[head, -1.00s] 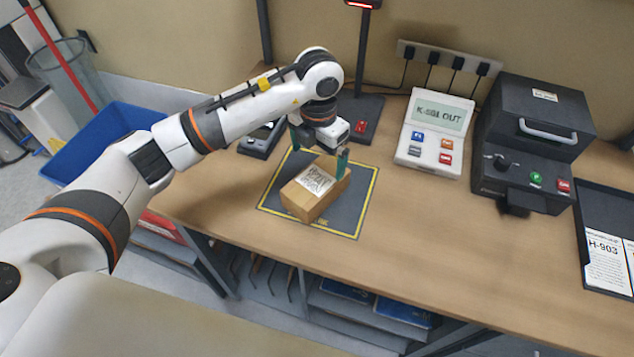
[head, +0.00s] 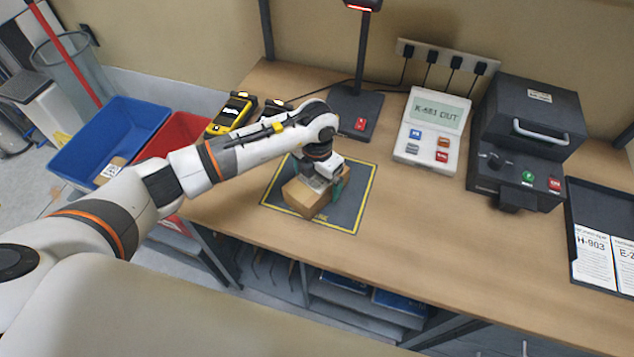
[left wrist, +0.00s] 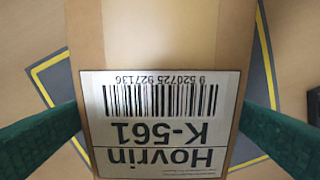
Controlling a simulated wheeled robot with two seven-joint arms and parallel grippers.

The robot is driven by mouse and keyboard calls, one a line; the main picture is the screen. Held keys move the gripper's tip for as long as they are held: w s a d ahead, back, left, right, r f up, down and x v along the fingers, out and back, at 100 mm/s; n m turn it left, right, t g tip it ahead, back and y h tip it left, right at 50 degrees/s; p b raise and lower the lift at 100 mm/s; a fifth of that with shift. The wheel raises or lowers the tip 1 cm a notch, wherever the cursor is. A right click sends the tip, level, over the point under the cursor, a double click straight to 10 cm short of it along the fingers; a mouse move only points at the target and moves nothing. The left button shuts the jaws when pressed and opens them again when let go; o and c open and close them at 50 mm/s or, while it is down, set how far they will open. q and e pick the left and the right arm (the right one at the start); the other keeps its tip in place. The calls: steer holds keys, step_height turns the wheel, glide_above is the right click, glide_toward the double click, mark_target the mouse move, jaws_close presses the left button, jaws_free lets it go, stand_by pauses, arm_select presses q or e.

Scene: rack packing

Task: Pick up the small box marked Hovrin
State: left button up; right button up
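The small cardboard box (head: 301,199) is over the dark yellow-edged mat (head: 345,215) on the bench. In the left wrist view its white label (left wrist: 160,120) reads Hovrin K-561 with a barcode, upside down. My left gripper (head: 322,186) is over the box from above. In the left wrist view its two green fingers (left wrist: 162,128) press against opposite sides of the box, so it looks shut on it. The arm hides part of the box in the head view, and I cannot tell whether its underside touches the mat. My right gripper is not in view.
A lamp stand (head: 352,110), a keypad display (head: 430,130) and a black machine (head: 530,135) stand behind and to the right. A black tray (head: 575,245) with labels is far right. Blue (head: 75,165) and red (head: 150,150) bins are left. The front bench is clear.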

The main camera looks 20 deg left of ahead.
arm_select(q)
steer(key=c, duration=0.9)
steer(key=shift+c, duration=1.1)
steer(key=shift+r, duration=0.2)
